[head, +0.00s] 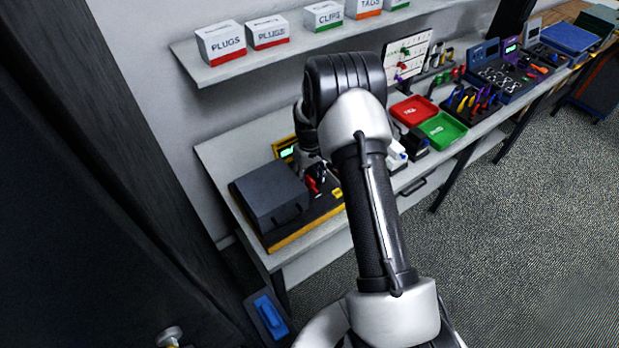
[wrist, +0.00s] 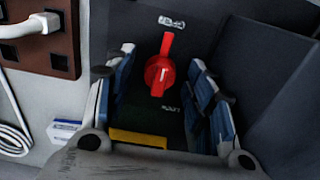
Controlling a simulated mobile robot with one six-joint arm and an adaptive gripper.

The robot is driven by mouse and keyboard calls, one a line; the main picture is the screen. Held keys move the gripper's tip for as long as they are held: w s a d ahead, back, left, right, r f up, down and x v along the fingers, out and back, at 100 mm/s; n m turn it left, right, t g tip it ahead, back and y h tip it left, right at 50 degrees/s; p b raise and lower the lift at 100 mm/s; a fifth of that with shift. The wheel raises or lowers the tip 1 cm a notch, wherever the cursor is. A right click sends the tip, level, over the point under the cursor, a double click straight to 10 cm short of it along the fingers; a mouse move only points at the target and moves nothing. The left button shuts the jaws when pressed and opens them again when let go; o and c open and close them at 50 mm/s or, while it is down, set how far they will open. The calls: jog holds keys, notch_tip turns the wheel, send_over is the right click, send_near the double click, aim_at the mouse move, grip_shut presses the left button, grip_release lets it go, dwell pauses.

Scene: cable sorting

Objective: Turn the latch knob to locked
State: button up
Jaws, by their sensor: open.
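The red latch knob (wrist: 159,72) shows in the wrist view on a dark panel, its long handle upright and leaning slightly right, towards a small pale label (wrist: 172,21). A second small label (wrist: 170,108) lies below it; I cannot read either surely. My gripper (wrist: 161,58) is open, with one blue-padded finger to each side of the knob and visible gaps between. It holds nothing. In the head view my gripper (head: 312,172) is over the dark unit beside a grey box (head: 268,192), with a bit of red showing below it. My arm hides part of that area.
The unit stands on a pale bench (head: 222,158) at its left end. Red (head: 414,110) and green (head: 441,130) trays sit further right. A shelf (head: 285,58) with labelled boxes hangs above. A brown socket block (wrist: 42,40) with a white plug is at upper left.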

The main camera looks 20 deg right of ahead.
jog(key=c, duration=1.1)
jog(key=shift+m, duration=0.3)
jog(key=m+b, duration=0.1)
jog(key=m, duration=0.2)
jog(key=shift+m, duration=0.3)
jog(key=m+b, duration=0.1)
jog(key=m, duration=0.3)
jog(key=shift+m, duration=0.3)
jog(key=m, duration=0.4)
jog(key=shift+b, duration=0.35)
jog(key=m, duration=0.5)
